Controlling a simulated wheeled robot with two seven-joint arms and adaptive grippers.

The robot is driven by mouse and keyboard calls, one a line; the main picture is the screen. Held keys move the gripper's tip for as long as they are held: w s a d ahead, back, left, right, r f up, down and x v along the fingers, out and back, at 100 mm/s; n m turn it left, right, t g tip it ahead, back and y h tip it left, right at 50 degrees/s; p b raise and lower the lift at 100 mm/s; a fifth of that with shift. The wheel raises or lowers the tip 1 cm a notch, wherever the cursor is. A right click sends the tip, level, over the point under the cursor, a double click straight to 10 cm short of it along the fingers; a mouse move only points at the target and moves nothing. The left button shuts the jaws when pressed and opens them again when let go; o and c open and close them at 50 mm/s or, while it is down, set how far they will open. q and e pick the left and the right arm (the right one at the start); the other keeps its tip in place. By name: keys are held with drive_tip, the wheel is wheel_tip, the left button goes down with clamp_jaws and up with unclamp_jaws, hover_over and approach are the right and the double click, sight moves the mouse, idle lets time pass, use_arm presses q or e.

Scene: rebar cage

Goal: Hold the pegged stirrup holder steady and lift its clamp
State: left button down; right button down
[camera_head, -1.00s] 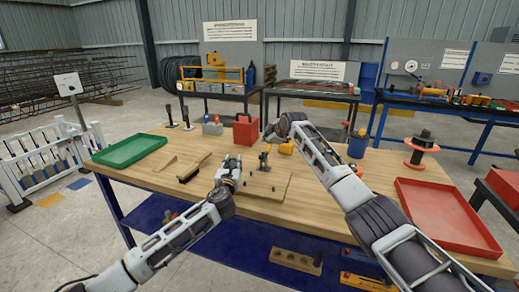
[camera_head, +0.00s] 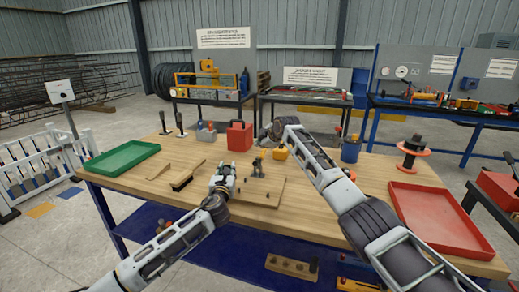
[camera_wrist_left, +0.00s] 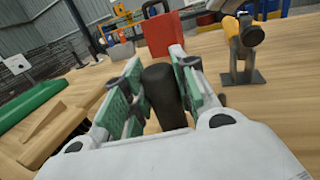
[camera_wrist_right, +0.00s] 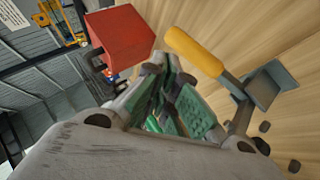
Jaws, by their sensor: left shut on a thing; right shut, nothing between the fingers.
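The pegged stirrup holder (camera_head: 262,192) is a flat wooden board with small dark pegs on the middle of the table. Its clamp shows in the right wrist view (camera_wrist_right: 265,85) as a grey metal bracket with a yellow handle, and in the left wrist view (camera_wrist_left: 240,70) as an upright bracket with a yellow top. My left gripper (camera_head: 228,168), at the board's left side, is shut on a dark rounded post (camera_wrist_left: 160,88). My right gripper (camera_head: 268,134) is shut and empty, above and behind the board, close to the yellow handle (camera_wrist_right: 195,50) but apart from it.
A red box (camera_head: 239,136) stands behind the board, near my right gripper. A green tray (camera_head: 122,158) is at the left and a red tray (camera_head: 440,215) at the right. A spool (camera_head: 411,152) stands at the back right.

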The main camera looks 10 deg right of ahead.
drive_tip(key=r, duration=0.3)
drive_tip(key=shift+s+a, duration=0.3)
drive_tip(key=shift+a, duration=0.05)
drive_tip(key=s+d+r, duration=0.4)
drive_tip(key=r, duration=0.3)
drive_tip(key=shift+d+r, duration=0.2)
drive_tip(key=shift+r, duration=0.2)
use_arm(q)
drive_tip(key=c, duration=1.1)
unclamp_jaws()
drive_tip(key=shift+o, duration=0.2)
drive_tip(key=shift+s, duration=0.15)
drive_tip(key=shift+s+a, duration=0.25)
drive_tip(key=shift+s, duration=1.7)
drive_tip(key=shift+s+a, duration=0.2)
drive_tip(key=shift+s, duration=1.7)
drive_tip(key=shift+s+a, duration=0.25)
drive_tip(key=shift+s, duration=1.7)
drive_tip(key=shift+r, duration=0.15)
use_arm(e)
drive_tip(key=shift+r, duration=0.15)
